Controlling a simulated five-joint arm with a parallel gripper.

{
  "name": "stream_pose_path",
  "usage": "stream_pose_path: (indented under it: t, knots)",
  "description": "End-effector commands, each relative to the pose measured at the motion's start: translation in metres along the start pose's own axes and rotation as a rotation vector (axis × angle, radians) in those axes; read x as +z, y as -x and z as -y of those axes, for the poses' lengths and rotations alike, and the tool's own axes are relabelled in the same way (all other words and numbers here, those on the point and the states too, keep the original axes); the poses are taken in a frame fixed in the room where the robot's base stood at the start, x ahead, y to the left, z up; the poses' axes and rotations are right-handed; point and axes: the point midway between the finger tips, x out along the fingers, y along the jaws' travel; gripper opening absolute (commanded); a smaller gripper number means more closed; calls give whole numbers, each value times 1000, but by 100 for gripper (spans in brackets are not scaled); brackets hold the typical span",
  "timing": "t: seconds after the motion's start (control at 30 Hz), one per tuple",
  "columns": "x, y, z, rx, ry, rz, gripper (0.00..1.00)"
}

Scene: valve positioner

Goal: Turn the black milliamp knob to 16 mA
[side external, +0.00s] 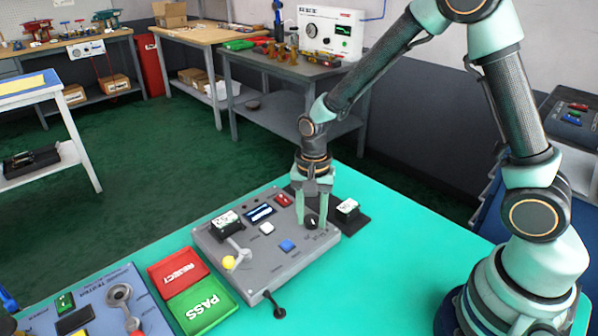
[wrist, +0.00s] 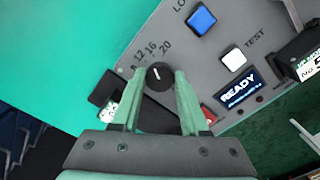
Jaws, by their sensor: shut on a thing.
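The black milliamp knob (wrist: 159,78) sits on the grey panel of the valve positioner (side external: 222,254), between the fingertips of my gripper (wrist: 158,73). Printed numbers 12, 16 and 20 show around its far side in the wrist view. Its short white pointer mark points up and slightly left, roughly toward the 16; the exact setting is too small to tell. In the side external view my gripper (side external: 311,222) points down and is shut on the knob (side external: 311,219), one finger on each side.
The panel also has a blue button (wrist: 201,19), a white button (wrist: 234,60), a READY display (wrist: 237,89) and a yellow-tipped lever (side external: 229,262). Red REJECT (side external: 178,270) and green PASS (side external: 201,305) trays lie to its left.

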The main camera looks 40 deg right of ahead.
Motion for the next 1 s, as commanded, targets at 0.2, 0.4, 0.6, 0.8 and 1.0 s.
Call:
stream_pose_path:
  t: [0.2, 0.4, 0.6, 0.8, 1.0]
  knots:
    - [-1, 1, 1, -2, -32, -1, 0]
    - [-1, 1, 0, -2, -36, -1, 0]
    - [-1, 1, 0, -2, -35, -1, 52]
    - [-1, 1, 0, -1, -34, -1, 74]
    - [0, 2, 0, -1, -34, -1, 74]
